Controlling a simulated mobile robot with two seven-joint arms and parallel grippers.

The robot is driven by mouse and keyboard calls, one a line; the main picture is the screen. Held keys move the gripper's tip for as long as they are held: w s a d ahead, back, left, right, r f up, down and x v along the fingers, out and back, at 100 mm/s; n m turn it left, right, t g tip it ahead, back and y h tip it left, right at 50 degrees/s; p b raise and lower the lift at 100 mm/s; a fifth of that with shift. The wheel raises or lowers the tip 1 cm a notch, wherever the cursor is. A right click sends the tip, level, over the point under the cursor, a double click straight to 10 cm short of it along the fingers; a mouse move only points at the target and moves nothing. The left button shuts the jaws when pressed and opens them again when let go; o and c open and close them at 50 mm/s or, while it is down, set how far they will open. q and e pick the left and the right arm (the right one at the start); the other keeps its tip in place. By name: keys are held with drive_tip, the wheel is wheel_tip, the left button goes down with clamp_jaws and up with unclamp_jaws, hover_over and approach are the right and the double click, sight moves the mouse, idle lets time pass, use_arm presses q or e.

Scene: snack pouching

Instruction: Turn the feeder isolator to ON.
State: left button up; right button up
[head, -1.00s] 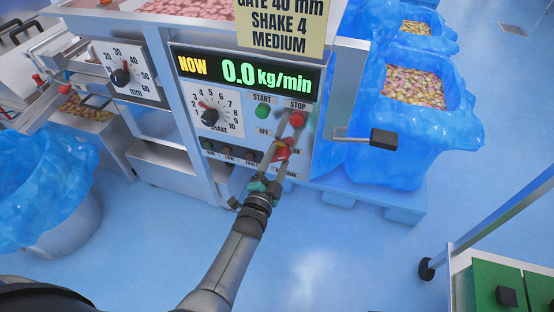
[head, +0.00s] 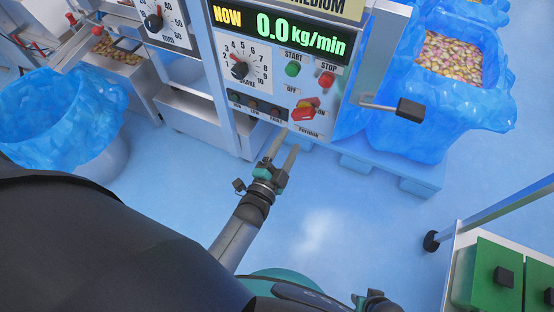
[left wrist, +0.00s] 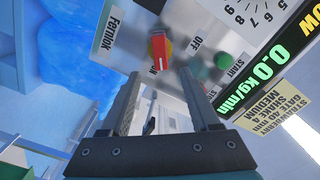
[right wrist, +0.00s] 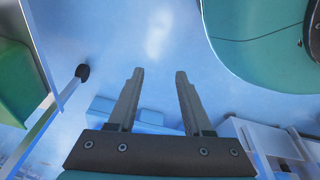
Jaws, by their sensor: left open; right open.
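My right gripper (right wrist: 160,72) is open and empty over the floor.
A green START button (head: 292,69) and red STOP button (head: 326,79) sit above the isolator. A black-ended lever (head: 409,109) juts out at the right. The display (head: 285,32) reads 0.0 kg/min. A blue-lined bin (head: 455,100) stands right; the floor in front is clear.

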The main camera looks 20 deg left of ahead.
use_arm(q)
drive_tip(key=s+p, duration=0.1)
drive_tip(key=s, duration=0.5)
use_arm(e)
drive_tip(key=shift+s+d+f, duration=0.85)
drive_tip(key=shift+s, duration=0.25)
use_arm(q)
drive_tip(key=shift+s+a, duration=0.1)
drive_tip(key=s+a+f+n+g+p, duration=0.1)
drive_tip(key=s+f+n+g, duration=0.3)
drive_tip(key=f, duration=0.4)
drive_tip(key=s+a+f+n+g+p, duration=0.1)
drive_tip(key=s+f+g, duration=0.45)
drive_tip(key=f, duration=0.35)
drive_tip(key=s+a+f+n+g, duration=0.2)
drive_tip(key=s+a+f+g, duration=0.1)
drive_tip(key=s, duration=0.4)
drive_tip(key=s+a+f+n+g+y+p, duration=0.1)
drive_tip(key=s+a+f+n+g, duration=0.1)
drive_tip(key=s, duration=0.6)
wheel_tip(320, 180, down, 2)
drive_tip(key=shift+s+a+f+g, duration=0.1)
drive_tip(key=shift+s+a+g, duration=0.2)
drive_tip(key=shift+a+g, duration=0.5)
use_arm(e)
drive_tip(key=s+d, duration=0.3)
drive_tip(key=s, duration=0.2)
drive_tip(key=shift+s+f, duration=0.2)
drive_tip(key=shift+f, duration=0.15)
